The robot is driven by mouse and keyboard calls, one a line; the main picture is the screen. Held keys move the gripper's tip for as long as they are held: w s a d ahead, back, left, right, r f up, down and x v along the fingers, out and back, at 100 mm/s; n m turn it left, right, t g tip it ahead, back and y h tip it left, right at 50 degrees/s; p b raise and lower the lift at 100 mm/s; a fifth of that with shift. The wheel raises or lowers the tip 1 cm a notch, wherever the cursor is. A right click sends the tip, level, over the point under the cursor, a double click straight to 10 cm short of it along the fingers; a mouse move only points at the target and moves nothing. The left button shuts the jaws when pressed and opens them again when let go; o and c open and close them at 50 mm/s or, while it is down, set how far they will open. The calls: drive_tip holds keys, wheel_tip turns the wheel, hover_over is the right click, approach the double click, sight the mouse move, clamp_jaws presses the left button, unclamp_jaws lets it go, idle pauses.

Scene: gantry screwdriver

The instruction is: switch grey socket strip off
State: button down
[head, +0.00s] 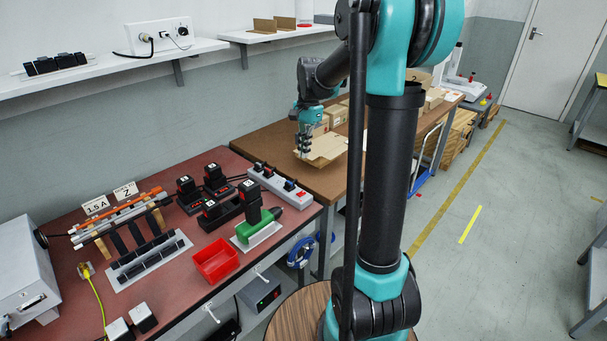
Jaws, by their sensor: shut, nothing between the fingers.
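The grey socket strip (279,186) lies on the red-brown bench near its back right edge, with several dark plugs in it. A small red switch (302,195) shows at its right end; whether it is lit is too small to tell. My gripper (304,153) is shut and empty. In the picture it is above and to the right of the strip, apart from it, over the brown table by a flat cardboard piece (325,146).
Black chargers with batteries (212,190) stand left of the strip. A green screwdriver (255,224) and a red bin (215,260) are in front. A wall shelf (120,63) carries a white socket box (160,37). Cardboard boxes (336,116) stand on the brown table.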

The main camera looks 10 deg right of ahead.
sight(299, 194)
drive_tip(key=f, duration=0.4)
drive_tip(key=s+a+f, duration=0.1)
drive_tip(key=f, duration=0.9)
drive_tip(key=shift+s+a, duration=0.15)
drive_tip(key=shift+a, duration=0.15)
